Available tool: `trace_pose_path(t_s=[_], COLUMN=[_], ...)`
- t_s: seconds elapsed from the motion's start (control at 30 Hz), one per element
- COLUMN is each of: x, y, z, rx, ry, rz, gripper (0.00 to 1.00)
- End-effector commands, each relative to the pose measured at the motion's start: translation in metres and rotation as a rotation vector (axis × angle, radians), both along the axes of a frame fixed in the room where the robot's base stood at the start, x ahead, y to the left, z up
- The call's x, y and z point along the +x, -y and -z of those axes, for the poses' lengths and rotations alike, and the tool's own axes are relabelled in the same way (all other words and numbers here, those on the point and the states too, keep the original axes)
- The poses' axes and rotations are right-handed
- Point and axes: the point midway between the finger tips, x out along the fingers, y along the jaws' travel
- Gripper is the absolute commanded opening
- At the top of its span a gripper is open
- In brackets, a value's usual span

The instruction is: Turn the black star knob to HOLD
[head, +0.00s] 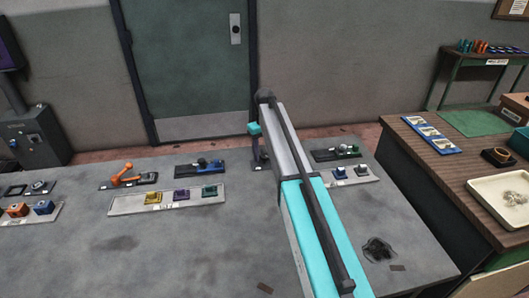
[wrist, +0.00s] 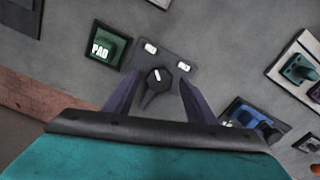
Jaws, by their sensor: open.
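In the wrist view the black knob (wrist: 155,76) sits on a dark grey plate (wrist: 168,54). It has a white mark on top and a dark arm reaching toward the lower left. Two white labels are on the plate, one above the knob and one to its upper right; their words are too small to read. My gripper (wrist: 160,78) is open, with one purple finger on each side of the knob; I cannot tell whether either touches it. In the head view my arm hides most of this spot, and my gripper's fingers are not clearly visible.
A green block marked PAD (wrist: 108,46) lies left of the plate in the wrist view. A blue device (wrist: 250,120) is to the right. In the head view, several fixtures line the grey table (head: 150,250), including an orange-handled one (head: 125,175). The table's front is mostly clear.

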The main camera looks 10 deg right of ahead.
Motion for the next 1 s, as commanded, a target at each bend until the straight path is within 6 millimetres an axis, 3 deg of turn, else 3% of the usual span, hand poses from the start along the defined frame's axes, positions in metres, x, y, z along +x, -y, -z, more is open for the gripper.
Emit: trace_pose_path(t_s=[0.07,0.37,0.77,1.0], x=[0.0000,0.0000,0.0000,0.0003], y=[0.0002,0.0005,0.0009,0.0009], z=[-0.0002,-0.0004,-0.0008,-0.0010], rx=[0.000,0.000,0.001,0.001], ry=[0.000,0.000,0.000,-0.001], rz=[0.000,0.001,0.034,0.138], gripper=[0.51,0.00,0.00,0.00])
